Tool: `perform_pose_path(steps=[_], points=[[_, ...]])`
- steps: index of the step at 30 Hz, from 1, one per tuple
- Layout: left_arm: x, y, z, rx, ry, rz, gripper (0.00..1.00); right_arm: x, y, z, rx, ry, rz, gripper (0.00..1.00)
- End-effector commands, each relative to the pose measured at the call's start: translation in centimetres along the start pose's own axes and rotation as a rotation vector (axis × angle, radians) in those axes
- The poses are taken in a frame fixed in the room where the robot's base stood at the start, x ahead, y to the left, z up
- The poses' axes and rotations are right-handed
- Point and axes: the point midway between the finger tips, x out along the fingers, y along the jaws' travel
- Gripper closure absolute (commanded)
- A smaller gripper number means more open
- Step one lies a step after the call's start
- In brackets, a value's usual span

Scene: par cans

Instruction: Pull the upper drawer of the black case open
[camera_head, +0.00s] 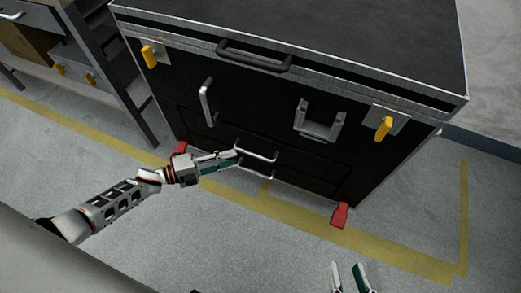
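The black case (250,95) stands in the middle of the camera_head view. The drawer fronts look flush with the case. My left gripper (237,157) reaches in from the left, its fingertips at the left end of the upper handle. I cannot tell whether its fingers are around the handle or just beside it. My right gripper (349,268) is at the bottom edge, open and empty, apart from the case.
The case front also has a dark top handle (254,55), a silver vertical handle (207,102), a grey bracket (317,122) and yellow latches (383,129). Red feet (339,215) stick out at its base. A shelf unit (107,57) stands left. The floor in front is clear.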

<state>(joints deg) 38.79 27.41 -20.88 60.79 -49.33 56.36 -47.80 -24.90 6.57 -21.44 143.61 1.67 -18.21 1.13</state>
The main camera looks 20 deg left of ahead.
Motion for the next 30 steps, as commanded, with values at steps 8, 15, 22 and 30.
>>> perform_pose_path(steps=[8,15,22,30], points=[[2.6,-0.1,0.2,0.010,0.007,-0.003,0.72,0.1,-0.4,0.1,0.034,0.005,-0.006,0.71],[6.2,0.1,0.1,0.007,0.007,0.000,0.72,0.2,-1.1,0.6,0.089,0.006,-0.017,0.71],[7.7,0.0,0.1,0.008,0.006,0.000,0.72,0.2,-1.4,0.6,0.115,0.012,-0.021,0.71],[7.8,-0.1,0.2,0.009,0.006,0.000,0.75,0.2,-1.4,0.5,0.116,0.014,-0.021,0.71]])
